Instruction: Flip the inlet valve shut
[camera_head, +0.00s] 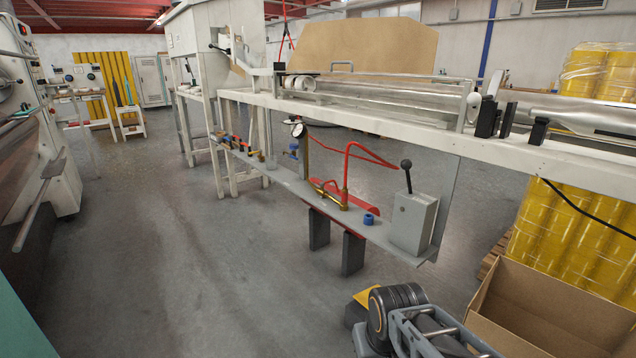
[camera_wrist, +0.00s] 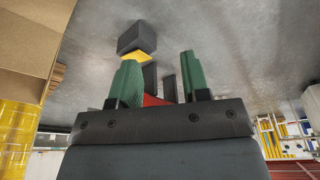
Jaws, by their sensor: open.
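On the low grey shelf in the head view stands a brass fitting (camera_head: 333,198) with a red bar beside it and a bent red pipe (camera_head: 348,165) rising from it. A blue knob (camera_head: 369,219) sits to its right. A grey box (camera_head: 412,222) with a black-knobbed lever (camera_head: 407,175) stands at the shelf's right end, lever upright. No label shows which is the inlet valve. My gripper (camera_wrist: 158,58) shows in the wrist view with two green fingers apart and nothing between them. A red part (camera_wrist: 155,100) and dark posts show beyond, partly hidden.
The white bench (camera_head: 560,165) carries a long metal tube above the shelf. A pressure gauge (camera_head: 298,130) stands farther left on the shelf. An open cardboard box (camera_head: 545,305) and yellow rolls (camera_head: 570,245) are at the right. The grey floor (camera_head: 160,260) to the left is clear.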

